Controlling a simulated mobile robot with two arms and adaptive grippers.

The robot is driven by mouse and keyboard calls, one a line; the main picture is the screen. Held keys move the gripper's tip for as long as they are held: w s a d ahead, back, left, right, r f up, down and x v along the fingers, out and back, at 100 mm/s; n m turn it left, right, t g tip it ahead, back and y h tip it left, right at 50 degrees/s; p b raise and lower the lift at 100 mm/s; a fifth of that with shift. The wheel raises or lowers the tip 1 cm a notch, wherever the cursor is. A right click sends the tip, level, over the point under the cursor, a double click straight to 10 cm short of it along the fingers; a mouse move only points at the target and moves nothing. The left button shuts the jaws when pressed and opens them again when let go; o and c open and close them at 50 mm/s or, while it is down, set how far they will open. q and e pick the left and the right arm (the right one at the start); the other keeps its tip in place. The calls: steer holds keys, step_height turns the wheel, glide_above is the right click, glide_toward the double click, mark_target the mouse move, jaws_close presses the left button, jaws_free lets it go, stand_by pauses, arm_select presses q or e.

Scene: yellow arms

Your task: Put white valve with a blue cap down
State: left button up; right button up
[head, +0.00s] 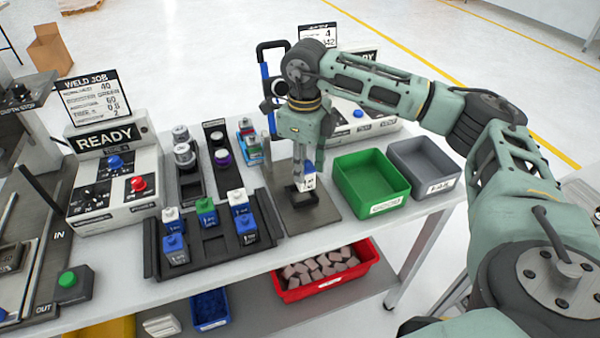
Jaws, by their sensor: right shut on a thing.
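The white valve with a blue cap (309,179) is in my right gripper (304,184), which points straight down and is shut on it. The valve is partly hidden by the fingers. It is over the dark plate (323,213), at a small black holder (301,198); I cannot tell whether it touches the holder. My left gripper is not in view.
A black rack (151,250) with several blue, white and green blocks stands left of the plate. A green bin (343,164) and grey bin (399,152) stand to the right. A control box (117,188) reading READY is at left. A red bin (374,262) is below.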

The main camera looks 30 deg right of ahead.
steer(key=shift+w+a+f, duration=0.1)
steer(key=shift+w+f, duration=0.35)
steer(key=shift+w, duration=0.1)
step_height(320, 180, down, 3)
steer(key=shift+f+p, duration=0.1)
steer(key=shift+p, duration=0.6)
steer(key=shift+f, duration=0.55)
steer(key=o, duration=1.2)
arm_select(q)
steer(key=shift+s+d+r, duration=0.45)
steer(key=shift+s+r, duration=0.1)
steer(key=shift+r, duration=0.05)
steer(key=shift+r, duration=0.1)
